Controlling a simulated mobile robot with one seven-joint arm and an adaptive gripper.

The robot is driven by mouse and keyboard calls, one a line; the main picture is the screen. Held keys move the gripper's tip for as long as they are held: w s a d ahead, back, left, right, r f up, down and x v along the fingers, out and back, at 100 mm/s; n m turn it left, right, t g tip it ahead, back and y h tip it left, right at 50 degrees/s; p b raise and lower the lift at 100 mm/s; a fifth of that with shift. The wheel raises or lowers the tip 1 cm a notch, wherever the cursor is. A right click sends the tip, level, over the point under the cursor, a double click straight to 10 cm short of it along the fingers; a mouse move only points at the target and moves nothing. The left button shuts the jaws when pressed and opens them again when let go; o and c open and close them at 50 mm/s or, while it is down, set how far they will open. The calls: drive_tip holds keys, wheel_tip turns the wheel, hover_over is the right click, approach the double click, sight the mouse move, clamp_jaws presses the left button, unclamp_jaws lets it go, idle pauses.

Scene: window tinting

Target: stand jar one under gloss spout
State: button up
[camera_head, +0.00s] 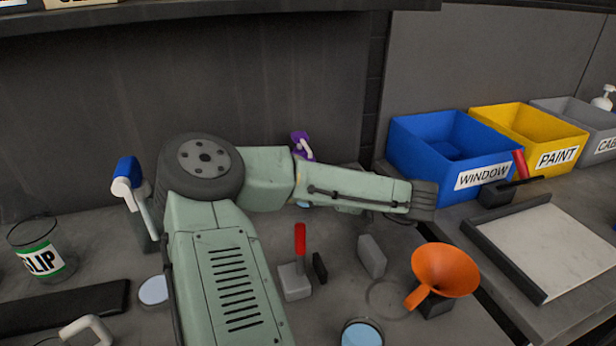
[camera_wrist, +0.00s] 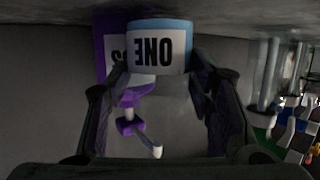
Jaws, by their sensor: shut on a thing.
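Jar one (camera_wrist: 160,48) is a small jar with a light blue band and a white label reading ONE, upside down in the wrist view. My gripper (camera_wrist: 160,78) is shut on it, one finger on each side. A purple dispenser (camera_wrist: 101,48) stands just behind the jar in that view, its label mostly hidden, with only an S showing. Its purple and white spout (camera_wrist: 132,125) shows beside the jar; the exact gap is unclear. In the head view the purple top (camera_head: 301,142) shows behind my arm, which hides my fingers and most of the jar.
A blue-handled dispenser (camera_head: 128,175) and a green-labelled jar (camera_head: 42,258) stand at left. A red-handled tool (camera_head: 299,240), grey block (camera_head: 371,256) and orange funnel (camera_head: 443,270) stand in front. The blue WINDOW bin (camera_head: 420,160), yellow PAINT bin (camera_head: 500,128) and pale tray (camera_head: 560,250) are at right.

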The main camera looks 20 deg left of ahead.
drive_tip(key=shift+w+d+f, duration=0.15)
drive_tip(key=shift+f, duration=0.25)
drive_tip(key=shift+r, duration=0.1)
drive_tip(key=o, duration=1.3)
